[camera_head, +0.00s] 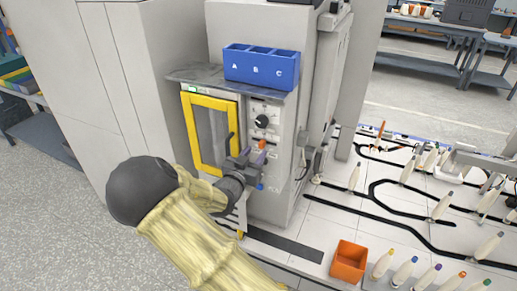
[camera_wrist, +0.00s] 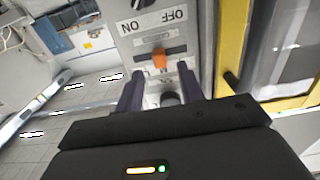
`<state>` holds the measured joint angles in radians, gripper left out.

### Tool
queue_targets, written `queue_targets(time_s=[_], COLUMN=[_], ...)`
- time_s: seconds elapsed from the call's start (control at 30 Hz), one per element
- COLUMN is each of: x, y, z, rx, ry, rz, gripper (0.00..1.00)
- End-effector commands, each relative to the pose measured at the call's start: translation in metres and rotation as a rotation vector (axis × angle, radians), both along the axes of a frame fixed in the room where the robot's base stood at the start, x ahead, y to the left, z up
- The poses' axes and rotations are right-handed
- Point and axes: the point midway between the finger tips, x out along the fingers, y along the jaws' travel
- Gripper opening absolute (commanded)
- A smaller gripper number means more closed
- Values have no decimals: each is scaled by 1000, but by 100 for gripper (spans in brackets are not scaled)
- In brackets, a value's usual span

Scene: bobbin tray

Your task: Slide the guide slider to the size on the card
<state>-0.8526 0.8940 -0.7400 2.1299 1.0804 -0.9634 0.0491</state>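The orange guide slider (camera_wrist: 159,60) sits near the middle of a dark horizontal slot on the grey control panel (camera_wrist: 143,45), which appears upside down in the wrist view. In the head view the slider (camera_head: 262,144) shows just past my gripper (camera_head: 246,158). In the wrist view my gripper (camera_wrist: 160,74) has its two dark fingers apart, one on each side below the slider, with nothing between the tips. I cannot tell whether either finger touches the panel. I cannot make out a card with a readable size in either view.
A black rotary knob (camera_head: 262,121) is above the slider. A yellow-framed door (camera_head: 190,135) with a dark handle is close on the left. A blue A-B-C bin (camera_head: 262,68) is on top. An orange box (camera_head: 349,262) and several bobbins stand at right.

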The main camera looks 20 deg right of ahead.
Motion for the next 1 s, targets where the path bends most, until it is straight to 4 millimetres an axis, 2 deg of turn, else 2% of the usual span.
queue_targets(time_s=[0.03,0.2,0.57,0.77,1.0], x=[7,23,28,28,28], y=[-7,-19,-23,-23,-23], z=[0,0,0,0,0], rx=[-1,0,0,0,0], ry=[0,0,0,0,0], rz=[-3,0,0,0,-1], gripper=[38,38,38,1,0])
